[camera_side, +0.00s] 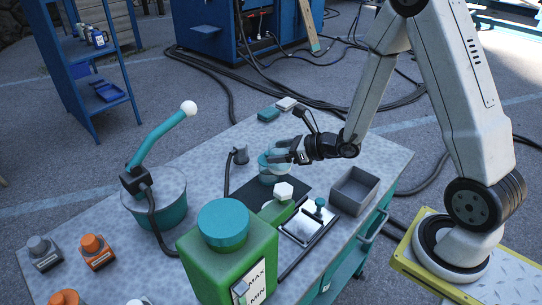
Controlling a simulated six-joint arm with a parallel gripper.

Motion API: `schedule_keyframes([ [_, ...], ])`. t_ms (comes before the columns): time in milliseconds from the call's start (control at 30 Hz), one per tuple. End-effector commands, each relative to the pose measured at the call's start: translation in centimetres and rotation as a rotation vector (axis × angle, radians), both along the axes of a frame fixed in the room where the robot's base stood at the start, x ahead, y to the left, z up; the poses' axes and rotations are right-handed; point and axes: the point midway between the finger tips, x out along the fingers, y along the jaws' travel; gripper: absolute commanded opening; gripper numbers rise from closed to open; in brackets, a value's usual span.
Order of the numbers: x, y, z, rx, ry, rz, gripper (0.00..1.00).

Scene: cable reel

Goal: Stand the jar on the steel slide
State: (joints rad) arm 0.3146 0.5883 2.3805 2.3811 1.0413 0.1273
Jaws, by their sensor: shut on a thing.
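My gripper (283,155) is shut on a small pale teal jar (267,162) near the middle of the bench. The fingers hide part of the jar. The jar is over or just behind the dark mat; I cannot tell whether it touches anything below. The steel slide (300,229) is a shiny flat plate in front of the gripper and to its right. A small teal knob (320,203) shows at the slide's upper right.
A large green canister (225,265) with a teal lid stands in front. A teal drum with a crank (158,200) stands left.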

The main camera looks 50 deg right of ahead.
Motion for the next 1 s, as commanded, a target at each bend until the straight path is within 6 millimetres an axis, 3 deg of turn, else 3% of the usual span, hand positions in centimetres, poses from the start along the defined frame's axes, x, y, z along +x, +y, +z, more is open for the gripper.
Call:
schedule_keyframes([
  [200, -0.8, -0.3, -1.6, 0.005, -0.005, 0.003, 0.02],
  [633, -0.9, -0.3, -2.5, 0.007, -0.006, 0.004, 0.02],
  [1000, -0.9, -0.3, -5.6, 0.007, -0.006, 0.004, 0.02],
])
